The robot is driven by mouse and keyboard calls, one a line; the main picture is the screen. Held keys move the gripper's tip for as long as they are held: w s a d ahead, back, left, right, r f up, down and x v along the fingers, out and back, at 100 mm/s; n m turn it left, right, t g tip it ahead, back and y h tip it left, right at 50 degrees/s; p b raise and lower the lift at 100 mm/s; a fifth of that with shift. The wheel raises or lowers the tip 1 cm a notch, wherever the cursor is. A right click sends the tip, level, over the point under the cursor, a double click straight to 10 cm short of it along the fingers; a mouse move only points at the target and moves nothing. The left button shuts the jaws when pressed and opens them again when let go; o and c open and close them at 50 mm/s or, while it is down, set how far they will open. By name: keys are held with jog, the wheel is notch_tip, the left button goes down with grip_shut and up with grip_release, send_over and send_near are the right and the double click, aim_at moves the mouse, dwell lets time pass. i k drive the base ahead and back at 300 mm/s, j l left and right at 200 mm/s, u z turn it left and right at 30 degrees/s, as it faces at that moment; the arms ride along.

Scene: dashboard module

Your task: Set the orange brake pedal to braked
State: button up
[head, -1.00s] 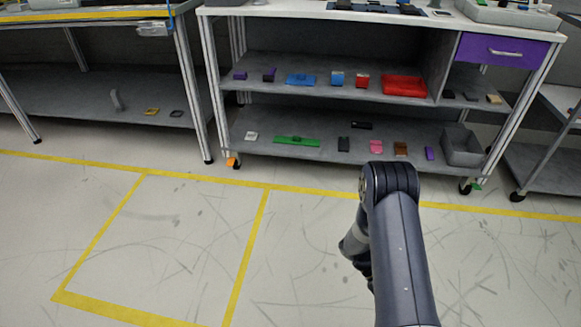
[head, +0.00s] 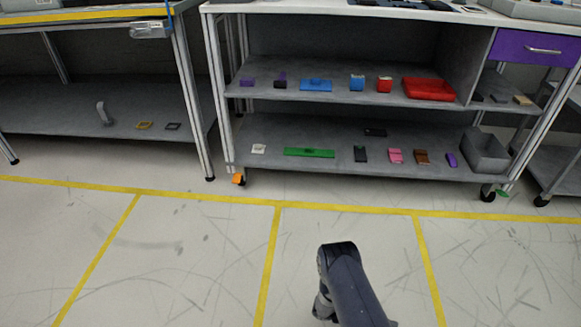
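The small orange brake pedal (head: 238,178) is at the left front caster of the white-topped workbench, low near the floor. It is small in the head view, and its exact tilt is hard to tell. Part of my arm shows at the bottom centre, over the floor, well to the right of the pedal and nearer to me. My gripper is not visible.
The workbench's lower shelf (head: 350,170) holds several small parts and a grey bin (head: 487,152). A green piece (head: 502,193) is at the right caster. Another bench with a lower shelf (head: 60,108) stands left. The yellow-lined floor in front is clear.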

aim_at(236, 179)
jog(key=i+j, duration=0.35)
jog(key=j, duration=0.25)
jog(key=i+j+u, duration=0.1)
jog(key=i+j, duration=0.25)
jog(key=j, duration=0.25)
jog(key=i+j+u, duration=0.1)
jog(key=i+j, duration=0.25)
jog(key=j, duration=0.2)
jog(key=i+j, duration=0.35)
jog(key=j, duration=0.2)
jog(key=i+j+u, duration=0.1)
jog(key=i+j, duration=0.2)
jog(key=i+j+u, duration=0.1)
jog(key=i+j, duration=0.15)
jog(key=i, duration=0.3)
